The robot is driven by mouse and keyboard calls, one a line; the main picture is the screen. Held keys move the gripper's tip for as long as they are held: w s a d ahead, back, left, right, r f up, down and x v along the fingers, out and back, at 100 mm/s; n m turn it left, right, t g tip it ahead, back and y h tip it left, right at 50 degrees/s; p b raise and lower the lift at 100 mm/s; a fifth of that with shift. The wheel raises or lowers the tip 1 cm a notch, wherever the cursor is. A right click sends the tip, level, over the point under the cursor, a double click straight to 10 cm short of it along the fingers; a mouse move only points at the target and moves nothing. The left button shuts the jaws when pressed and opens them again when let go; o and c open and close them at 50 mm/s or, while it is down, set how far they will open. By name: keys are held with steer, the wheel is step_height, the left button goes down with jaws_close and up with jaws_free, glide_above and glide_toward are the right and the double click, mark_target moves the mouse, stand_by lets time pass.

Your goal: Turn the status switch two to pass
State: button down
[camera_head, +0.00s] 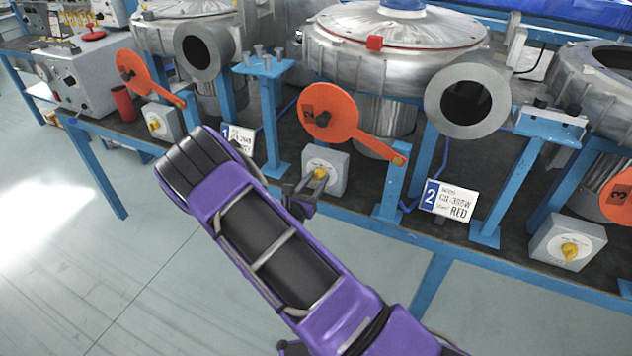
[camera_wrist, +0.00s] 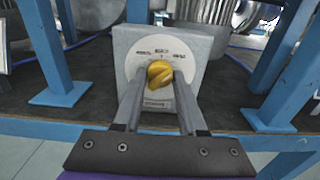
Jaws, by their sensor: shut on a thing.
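Status switch two is a grey box (camera_head: 338,166) with a white round dial and a yellow knob (camera_head: 320,173), below the second blower. In the wrist view its box (camera_wrist: 195,50) faces me, and the yellow knob (camera_wrist: 160,75) sits tilted between my fingers. My gripper (camera_head: 308,184) is shut on the yellow knob; both fingertips (camera_wrist: 159,80) touch its sides. The dial's printed labels (camera_wrist: 158,53) are too small to read surely. The fingers hide parts of the lower dial.
Sign two (camera_head: 448,199) stands right of the switch. An orange lever disc (camera_head: 340,110) hangs above it. Blue posts (camera_head: 396,180) flank it. Other switch boxes stand at left (camera_head: 162,121) and right (camera_head: 567,243). The floor in front is clear.

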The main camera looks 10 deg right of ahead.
steer(key=shift+s+f, duration=0.1)
stand_by(0.3)
steer(key=shift+c, duration=2.4)
jaws_free()
steer(key=v, duration=1.7)
steer(key=shift+a, duration=0.15)
steer(key=shift+s, duration=0.1)
